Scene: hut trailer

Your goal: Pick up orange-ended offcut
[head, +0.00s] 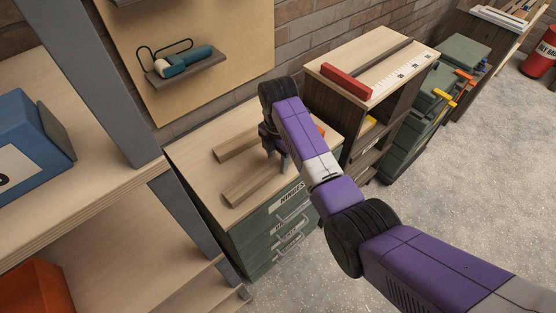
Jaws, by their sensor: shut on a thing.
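My gripper (281,162) points down over the top of the green drawer cabinet (192,156), with its jaws shut. A small orange end (321,130) shows just right of my arm, in line with the jaws; the rest of that offcut is hidden behind my arm and gripper. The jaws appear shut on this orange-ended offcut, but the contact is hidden. I cannot tell whether it touches the cabinet top. Two plain wooden offcuts lie on the top: one (236,147) at the back left of the jaws, one (252,185) in front of them.
A grey post (95,75) and shelf with a blue box (30,140) stand at the left. A pegboard shelf (188,70) hangs behind. A wooden cabinet with a red block (345,82) and green toolboxes (405,130) stand right. The floor (450,200) at right is clear.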

